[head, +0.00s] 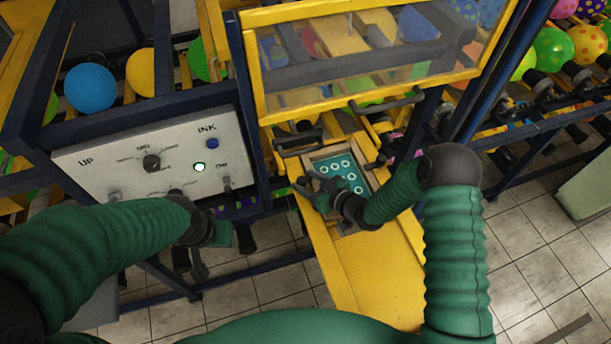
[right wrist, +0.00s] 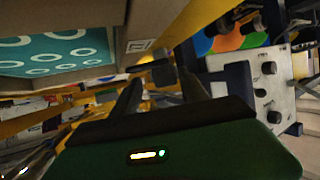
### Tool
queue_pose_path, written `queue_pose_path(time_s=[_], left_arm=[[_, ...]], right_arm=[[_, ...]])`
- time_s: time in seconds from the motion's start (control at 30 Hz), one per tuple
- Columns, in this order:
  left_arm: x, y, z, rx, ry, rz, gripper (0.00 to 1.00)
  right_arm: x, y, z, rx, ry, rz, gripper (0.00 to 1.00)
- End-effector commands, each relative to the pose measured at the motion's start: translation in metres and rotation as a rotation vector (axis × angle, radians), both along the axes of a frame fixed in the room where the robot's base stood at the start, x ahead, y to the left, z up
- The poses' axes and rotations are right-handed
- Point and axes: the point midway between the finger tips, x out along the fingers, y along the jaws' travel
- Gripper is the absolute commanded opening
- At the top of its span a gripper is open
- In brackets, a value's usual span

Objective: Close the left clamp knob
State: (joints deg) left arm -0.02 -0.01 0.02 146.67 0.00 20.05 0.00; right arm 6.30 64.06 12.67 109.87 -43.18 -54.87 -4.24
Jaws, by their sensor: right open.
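The left clamp knob (right wrist: 163,73) is a small dark knob beside the wooden frame in the right wrist view. In the head view I cannot pick it out from my gripper. My right gripper (head: 314,188) is open at the left edge of the teal plate with white rings (head: 340,168). In the right wrist view the two fingers of my right gripper (right wrist: 160,92) stand apart, with the knob between or just beyond their tips; I cannot tell if they touch it. My left gripper (head: 196,264) hangs below the control panel, its fingers unclear.
The white control panel (head: 120,158) with dials and an ink button stands at left. A yellow-framed clear guard (head: 360,60) is above the plate. A yellow board (head: 370,265) runs toward me under my right arm. Balloons (head: 90,87) sit on racks behind.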

Motion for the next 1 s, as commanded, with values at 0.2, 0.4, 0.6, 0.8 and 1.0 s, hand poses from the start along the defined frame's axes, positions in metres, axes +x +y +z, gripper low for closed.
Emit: queue_pose_path(time_s=[0.2, 0.4, 0.6, 0.8, 1.0], left_arm=[[-0.0002, 0.0002, 0.0028, 0.000, 0.000, 0.001, 0.36], [-0.0002, 0.0003, 0.0025, 0.000, 0.001, 0.001, 0.36], [-0.0002, 0.0002, 0.0025, 0.000, 0.000, 0.001, 0.36], [-0.0001, 0.0001, 0.0026, 0.000, 0.000, 0.000, 0.36], [-0.0002, 0.0002, 0.0012, 0.000, 0.000, 0.001, 0.36]], right_arm=[[0.0065, 0.0077, -0.0040, 0.000, 0.000, -0.001, 0.52], [0.0064, 0.0056, -0.0039, 0.001, 0.000, 0.000, 0.44], [0.0061, 0.0041, -0.0038, 0.003, 0.000, 0.000, 0.18], [0.0064, 0.0039, -0.0040, 0.001, 0.001, -0.004, 0.00], [0.0067, 0.0036, -0.0045, -0.001, 0.001, -0.013, 0.00]])
